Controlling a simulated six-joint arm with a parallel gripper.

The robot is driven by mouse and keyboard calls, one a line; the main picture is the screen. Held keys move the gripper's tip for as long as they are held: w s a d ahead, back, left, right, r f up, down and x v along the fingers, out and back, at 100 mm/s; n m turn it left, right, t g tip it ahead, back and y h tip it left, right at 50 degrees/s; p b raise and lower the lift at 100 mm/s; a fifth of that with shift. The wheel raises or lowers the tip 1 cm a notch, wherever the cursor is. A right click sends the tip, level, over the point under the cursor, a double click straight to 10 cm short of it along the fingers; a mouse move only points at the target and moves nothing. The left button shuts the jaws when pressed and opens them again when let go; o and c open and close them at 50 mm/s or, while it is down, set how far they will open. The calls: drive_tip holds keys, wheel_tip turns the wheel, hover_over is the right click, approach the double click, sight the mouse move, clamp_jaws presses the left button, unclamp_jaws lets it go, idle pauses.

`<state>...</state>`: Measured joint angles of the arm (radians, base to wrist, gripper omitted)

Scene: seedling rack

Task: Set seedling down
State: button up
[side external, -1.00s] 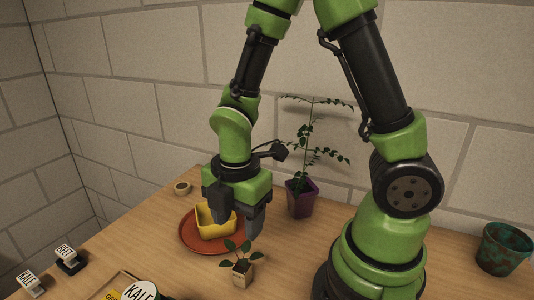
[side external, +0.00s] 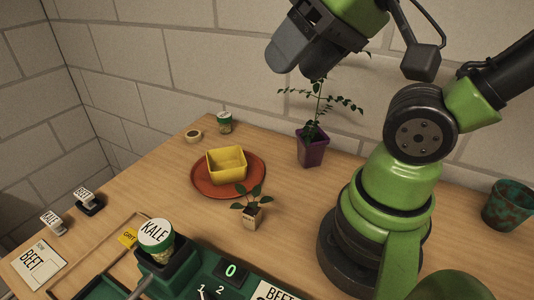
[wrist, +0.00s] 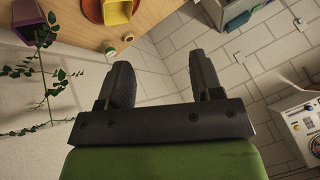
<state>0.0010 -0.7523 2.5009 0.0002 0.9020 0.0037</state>
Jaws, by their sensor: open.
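The seedling (side external: 254,214), a small leafy plant in a beige pot with a small label, stands upright on the wooden table. It is just in front of the red saucer (side external: 200,187), apart from my gripper. A yellow square pot (side external: 228,165) sits on the saucer. My gripper (side external: 300,62) is raised high above the table at the top of the side view, up and right of the saucer. In the wrist view its two dark fingers (wrist: 162,75) are spread with nothing between them. The yellow pot (wrist: 118,10) shows at that view's top edge; the seedling does not clearly show.
A tall plant in a purple pot (side external: 311,149) stands behind, near the wall. A green station with a KALE-lidded jar (side external: 156,237) is in front. A mottled pot (side external: 508,206) stands right.

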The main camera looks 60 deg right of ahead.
drive_tip(key=w+d+f+m+g+y, duration=0.3)
drive_tip(key=w+f+m+g, duration=0.15)
drive_tip(key=f, duration=0.35)
drive_tip(key=w+d+f+m+g+y, duration=0.3)
drive_tip(key=w+f+m+g+y, duration=0.15)
drive_tip(key=f, duration=0.45)
drive_tip(key=m+t+y, duration=0.2)
drive_tip(key=m+y, duration=0.2)
approach(251, 227)
drive_tip(key=r, duration=0.1)
drive_tip(key=w+r, duration=0.1)
drive_tip(key=r, duration=0.1)
drive_tip(key=shift+d, duration=0.25)
drive_tip(key=shift+a+f+m, duration=0.1)
drive_tip(key=shift+f+m, duration=0.2)
drive_tip(key=shift+m, duration=0.1)
drive_tip(key=x, duration=1)
drive_tip(key=shift+s+f, duration=0.2)
drive_tip(key=shift+s, duration=0.05)
drive_tip(key=shift+d, duration=0.2)
drive_tip(key=c, duration=1.1)
drive_tip(key=shift+o, duration=0.2)
drive_tip(key=shift+r, duration=0.1)
